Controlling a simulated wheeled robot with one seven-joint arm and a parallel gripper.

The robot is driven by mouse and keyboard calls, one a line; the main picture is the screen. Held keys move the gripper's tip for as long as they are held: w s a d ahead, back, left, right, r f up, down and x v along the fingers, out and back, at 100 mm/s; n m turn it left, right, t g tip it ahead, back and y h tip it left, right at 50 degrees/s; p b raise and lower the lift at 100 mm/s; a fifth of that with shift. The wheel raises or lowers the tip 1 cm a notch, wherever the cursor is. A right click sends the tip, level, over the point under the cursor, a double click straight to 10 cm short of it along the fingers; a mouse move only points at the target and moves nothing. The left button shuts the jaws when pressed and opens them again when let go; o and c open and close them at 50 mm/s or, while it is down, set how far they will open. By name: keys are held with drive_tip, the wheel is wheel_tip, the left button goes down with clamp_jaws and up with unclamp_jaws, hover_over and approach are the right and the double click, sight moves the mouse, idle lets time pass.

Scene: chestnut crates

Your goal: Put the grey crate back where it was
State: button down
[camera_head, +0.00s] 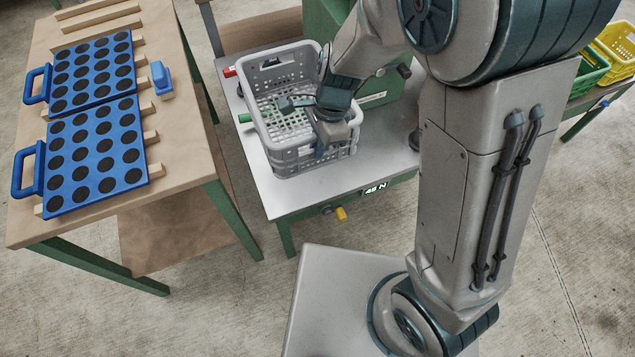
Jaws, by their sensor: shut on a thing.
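The grey crate (281,158) stands upright on a light-topped table (308,191) with a green frame. Its walls and floor are perforated, and it looks empty where I see inside. My gripper (318,137) is shut on the crate at the near right part of its rim. The arm comes down from the upper right and hides part of the crate's right side. I cannot tell whether the crate's bottom rests fully on the table top.
A lit display (376,188) and a yellow knob (341,213) are on that table's front edge. A wooden table (190,140) at left holds two blue perforated plates (95,150) and a small blue object (161,78). Green (590,72) and yellow (618,45) crates stand far right.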

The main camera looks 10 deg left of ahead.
drive_tip(key=w+d+b+x, duration=0.1)
drive_tip(key=b+x, duration=0.1)
drive_tip(key=x, duration=0.7)
drive_tip(key=w+d+b+x, duration=0.1)
drive_tip(key=d+b+x, duration=0.1)
drive_tip(key=x, duration=0.8)
drive_tip(key=shift+d+f, duration=0.2)
drive_tip(key=shift+f, duration=0.2)
drive_tip(key=shift+f+b, duration=0.1)
drive_tip(key=shift+b, duration=0.25)
drive_tip(key=c, duration=1.8)
unclamp_jaws()
drive_tip(key=shift+f, duration=0.1)
drive_tip(key=shift+c, duration=0.2)
drive_tip(key=o, duration=0.4)
drive_tip(key=shift+c, duration=0.2)
